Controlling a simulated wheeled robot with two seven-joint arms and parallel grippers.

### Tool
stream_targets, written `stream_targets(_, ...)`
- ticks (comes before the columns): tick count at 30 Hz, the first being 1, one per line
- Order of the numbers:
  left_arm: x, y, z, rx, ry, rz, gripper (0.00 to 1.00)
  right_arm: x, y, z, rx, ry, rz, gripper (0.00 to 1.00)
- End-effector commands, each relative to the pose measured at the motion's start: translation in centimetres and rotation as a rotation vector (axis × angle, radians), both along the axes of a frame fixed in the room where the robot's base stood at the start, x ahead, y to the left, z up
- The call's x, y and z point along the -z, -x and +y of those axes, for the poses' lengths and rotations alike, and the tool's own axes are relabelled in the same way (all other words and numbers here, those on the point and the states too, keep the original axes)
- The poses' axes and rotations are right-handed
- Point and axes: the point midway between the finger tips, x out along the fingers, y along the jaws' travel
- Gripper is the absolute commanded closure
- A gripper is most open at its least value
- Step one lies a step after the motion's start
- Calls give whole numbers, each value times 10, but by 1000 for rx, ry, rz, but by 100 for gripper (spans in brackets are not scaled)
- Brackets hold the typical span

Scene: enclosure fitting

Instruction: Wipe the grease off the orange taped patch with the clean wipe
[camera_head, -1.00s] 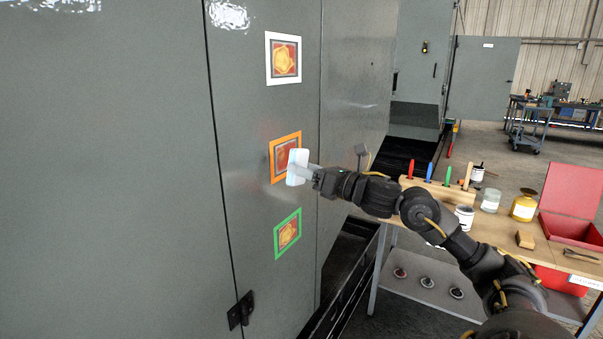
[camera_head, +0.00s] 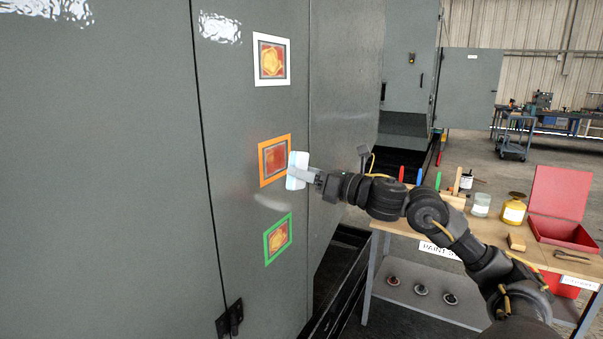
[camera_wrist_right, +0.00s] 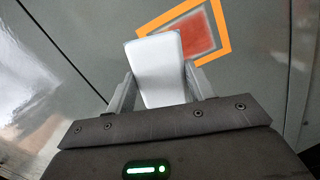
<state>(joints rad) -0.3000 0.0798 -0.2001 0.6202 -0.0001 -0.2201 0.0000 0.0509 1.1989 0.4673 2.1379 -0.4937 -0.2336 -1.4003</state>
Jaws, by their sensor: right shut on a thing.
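The orange taped patch (camera_head: 274,161) is the middle one of three framed squares on the grey cabinet door. Inside its orange border is a dull red square; no yellow pattern shows clearly there now. My right gripper (camera_head: 306,174) is shut on the white wipe (camera_head: 296,171), at the patch's right edge. In the right wrist view the wipe (camera_wrist_right: 158,68) is between the fingers of my right gripper (camera_wrist_right: 160,92), and its far end overlaps the lower left of the orange patch (camera_wrist_right: 222,35). I cannot tell whether it touches the door. My left gripper is not in view.
A white-framed patch (camera_head: 271,60) is above and a green-framed patch (camera_head: 278,240) below, both with yellow patterns. A wooden workbench (camera_head: 490,237) with jars, coloured-handled tools and an open red box (camera_head: 562,204) stands at right.

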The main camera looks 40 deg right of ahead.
Motion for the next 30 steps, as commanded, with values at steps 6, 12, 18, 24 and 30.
stream_targets(6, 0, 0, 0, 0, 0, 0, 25, 0, 0, 0, 0, 0, -1, 68)
stream_targets(12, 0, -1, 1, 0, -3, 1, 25, 0, 0, 0, 0, 0, -1, 68)
stream_targets(18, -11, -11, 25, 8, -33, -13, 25, -7, -8, 3, -1, 0, -2, 68)
stream_targets(24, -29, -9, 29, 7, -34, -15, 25, -16, -31, 9, 0, -4, -2, 68)
stream_targets(30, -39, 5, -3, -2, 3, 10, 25, -19, -50, 14, 1, -4, -2, 68)
